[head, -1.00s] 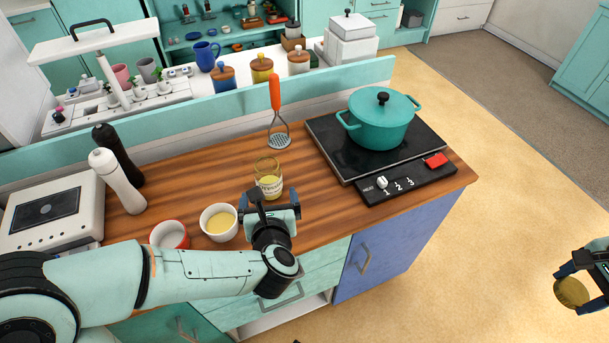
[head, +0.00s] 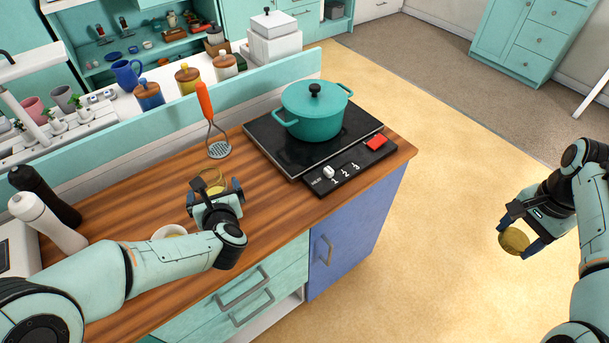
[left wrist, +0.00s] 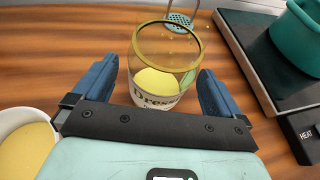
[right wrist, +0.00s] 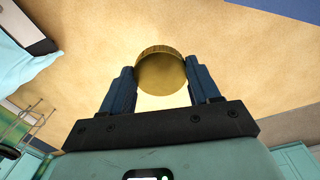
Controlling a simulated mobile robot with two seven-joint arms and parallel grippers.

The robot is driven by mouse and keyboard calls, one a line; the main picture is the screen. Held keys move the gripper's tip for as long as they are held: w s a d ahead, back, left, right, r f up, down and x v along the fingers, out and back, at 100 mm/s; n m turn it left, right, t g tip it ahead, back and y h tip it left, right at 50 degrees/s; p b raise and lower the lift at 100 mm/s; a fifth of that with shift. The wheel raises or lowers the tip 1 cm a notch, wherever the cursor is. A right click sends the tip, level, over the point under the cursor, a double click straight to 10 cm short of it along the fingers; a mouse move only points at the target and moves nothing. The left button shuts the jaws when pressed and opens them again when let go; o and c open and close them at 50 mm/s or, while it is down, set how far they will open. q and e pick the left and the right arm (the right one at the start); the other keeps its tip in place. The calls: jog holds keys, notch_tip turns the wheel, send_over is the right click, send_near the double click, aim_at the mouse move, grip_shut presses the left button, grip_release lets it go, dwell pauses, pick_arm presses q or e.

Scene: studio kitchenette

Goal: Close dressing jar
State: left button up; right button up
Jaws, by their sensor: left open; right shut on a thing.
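The dressing jar (left wrist: 165,70) is glass with a gold rim, a label and yellow dressing inside. It stands upright and uncovered on the wooden counter; in the head view the jar (head: 211,176) is partly hidden by my left gripper (head: 217,191). That gripper is open, with its fingers on either side of the jar in the left wrist view (left wrist: 158,92), apparently not pressing on it. My right gripper (head: 522,232) is shut on the round gold lid (head: 513,240), held over the floor away from the counter. The lid also shows between its fingertips in the right wrist view (right wrist: 161,72).
A white bowl of yellow sauce (left wrist: 25,145) stands left of the jar. A masher (head: 212,125) leans behind it. A teal pot (head: 316,112) sits on the black hob (head: 270,150) to the right. White and black mills (head: 45,222) stand at the left.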

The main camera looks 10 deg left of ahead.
pick_arm(q)
jog(key=shift+x, duration=0.95)
pick_arm(e)
jog(key=shift+f, duration=0.1)
pick_arm(q)
jog(key=c, duration=1.3)
jog(key=shift+o, duration=0.2)
jog(key=shift+r, duration=0.25)
